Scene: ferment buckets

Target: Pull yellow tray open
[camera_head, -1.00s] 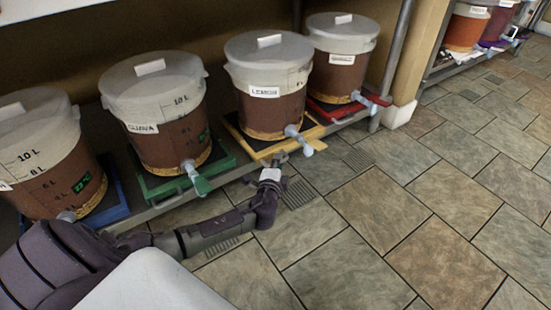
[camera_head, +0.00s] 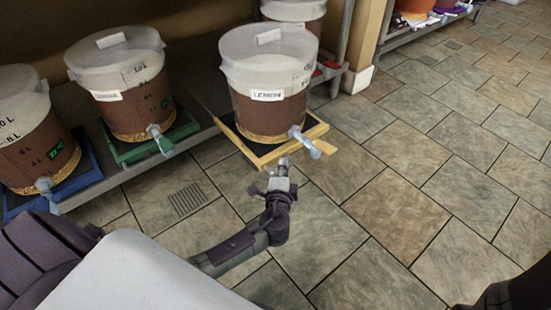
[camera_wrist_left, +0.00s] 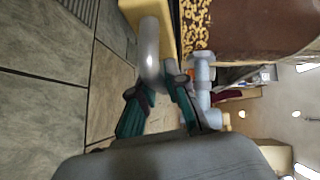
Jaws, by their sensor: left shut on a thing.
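The yellow tray (camera_head: 262,157) is pulled out from the shelf over the floor. It bears the bucket labelled LEMON (camera_head: 268,85), which stands upright with its lid on and its pale spigot (camera_head: 305,142) facing front. My left gripper (camera_head: 283,163) is at the tray's front edge. In the left wrist view, the gripper's teal fingers (camera_wrist_left: 160,92) are around a curved grey handle (camera_wrist_left: 150,50) on the yellow tray (camera_wrist_left: 165,12). The exact finger contact is partly hidden. My right gripper is not in view.
Buckets on a green tray (camera_head: 183,131) and a blue tray (camera_head: 84,183) stand on the shelf (camera_head: 190,143) to the left. Another bucket (camera_head: 305,12) is behind the LEMON one. The tiled floor (camera_head: 410,190) is clear in front and to the right.

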